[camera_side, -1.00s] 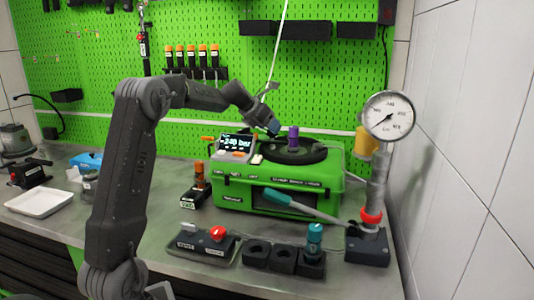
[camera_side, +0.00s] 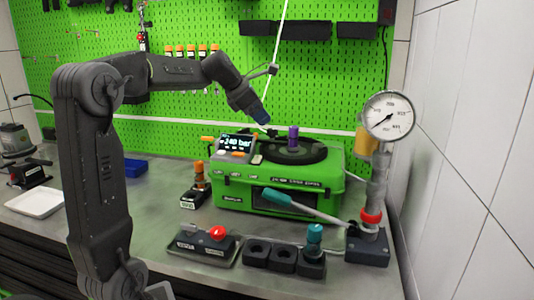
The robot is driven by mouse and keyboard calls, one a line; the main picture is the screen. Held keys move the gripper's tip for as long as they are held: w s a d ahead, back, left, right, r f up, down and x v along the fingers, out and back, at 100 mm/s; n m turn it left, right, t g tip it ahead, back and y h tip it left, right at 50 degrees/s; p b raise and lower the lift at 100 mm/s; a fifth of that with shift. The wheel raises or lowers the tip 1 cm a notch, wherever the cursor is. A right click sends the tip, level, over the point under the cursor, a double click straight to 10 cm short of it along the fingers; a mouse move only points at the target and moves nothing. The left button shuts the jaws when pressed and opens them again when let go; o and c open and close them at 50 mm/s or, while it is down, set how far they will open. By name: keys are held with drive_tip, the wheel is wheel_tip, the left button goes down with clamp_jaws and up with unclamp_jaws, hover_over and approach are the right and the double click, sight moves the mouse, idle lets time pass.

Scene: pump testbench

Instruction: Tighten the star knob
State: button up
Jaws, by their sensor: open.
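The tilted display (camera_side: 236,143) reads about 240 bar. A purple piece (camera_side: 293,137) stands upright on the black disc (camera_side: 298,152).
A pressure gauge (camera_side: 389,117) stands on a pump column at right, with a teal-handled lever (camera_side: 290,203) crossing the case's front. A red-knobbed box (camera_side: 216,236), black holders (camera_side: 270,255) and an orange-topped piece (camera_side: 199,178) stand nearby.

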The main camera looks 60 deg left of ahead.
drive_tip(key=s+d+f+m, duration=0.2)
drive_tip(key=s+d+m, duration=0.2)
drive_tip(key=d+m, duration=0.4)
drive_tip(key=s+d+f+m+g+h, duration=0.1)
drive_tip(key=s+d+m, duration=0.3)
drive_tip(key=d+m, duration=0.4)
drive_tip(key=shift+d+f+g, duration=0.3)
drive_tip(key=shift+d+f, duration=0.25)
drive_tip(key=shift+d, duration=0.8)
drive_tip(key=shift+s, duration=0.1)
wheel_tip(320, 180, up, 7)
drive_tip(key=m+g+y, duration=0.4)
drive_tip(key=m, duration=0.2)
hover_over(272, 129)
drive_tip(key=s+d, duration=0.4)
drive_tip(key=d, duration=0.1)
drive_tip(key=x, duration=1.3)
drive_tip(key=shift+w+a, duration=0.15)
drive_tip(key=shift+w, duration=0.25)
drive_tip(key=shift+c, duration=0.5)
